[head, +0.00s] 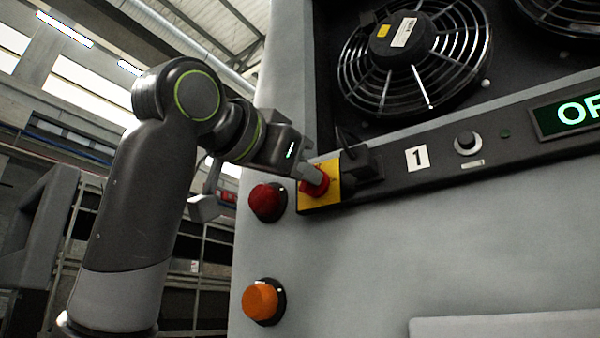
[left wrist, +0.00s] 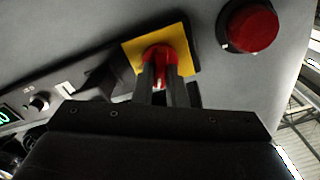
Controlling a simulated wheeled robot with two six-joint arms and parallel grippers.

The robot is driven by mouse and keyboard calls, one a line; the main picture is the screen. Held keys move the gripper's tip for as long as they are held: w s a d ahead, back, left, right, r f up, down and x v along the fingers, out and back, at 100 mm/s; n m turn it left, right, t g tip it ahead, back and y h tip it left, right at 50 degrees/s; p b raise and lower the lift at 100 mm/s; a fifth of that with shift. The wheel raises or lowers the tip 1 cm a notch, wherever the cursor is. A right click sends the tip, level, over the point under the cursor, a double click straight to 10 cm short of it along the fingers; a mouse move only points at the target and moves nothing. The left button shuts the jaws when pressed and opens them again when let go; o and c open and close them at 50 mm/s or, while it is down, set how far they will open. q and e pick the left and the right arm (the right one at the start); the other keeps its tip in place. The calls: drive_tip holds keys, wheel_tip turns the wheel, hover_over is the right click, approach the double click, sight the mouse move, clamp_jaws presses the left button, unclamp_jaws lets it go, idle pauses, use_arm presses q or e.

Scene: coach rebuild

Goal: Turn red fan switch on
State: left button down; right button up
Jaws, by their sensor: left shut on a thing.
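The red fan switch (head: 316,186) is a red rotary knob on a yellow square plate (head: 322,200) at the left end of the dark control strip. My left gripper (head: 318,174) reaches it from the left in the head view and is shut on the red knob. In the left wrist view, the two dark fingers of the left gripper (left wrist: 160,82) sit on either side of the red knob (left wrist: 157,54), in front of the yellow plate (left wrist: 181,45). The fingers hide part of the knob, and I cannot tell its exact angle. My right gripper is in neither view.
A red dome (head: 267,202) and an orange knob (head: 263,301) sit on the grey cabinet (head: 420,260) below the gripper. A label "1" (head: 417,159), a small black knob (head: 467,142) and a partly cut-off green display (head: 570,115) are to the right. A caged fan (head: 415,55) is above.

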use_arm(q)
drive_tip(key=shift+s+d+f+m, duration=0.1)
drive_tip(key=shift+m, duration=3.1)
drive_tip(key=shift+f+m, duration=0.1)
drive_tip(key=shift+m, duration=3.1)
drive_tip(key=c, duration=1.5)
unclamp_jaws()
drive_tip(key=shift+o, duration=0.2)
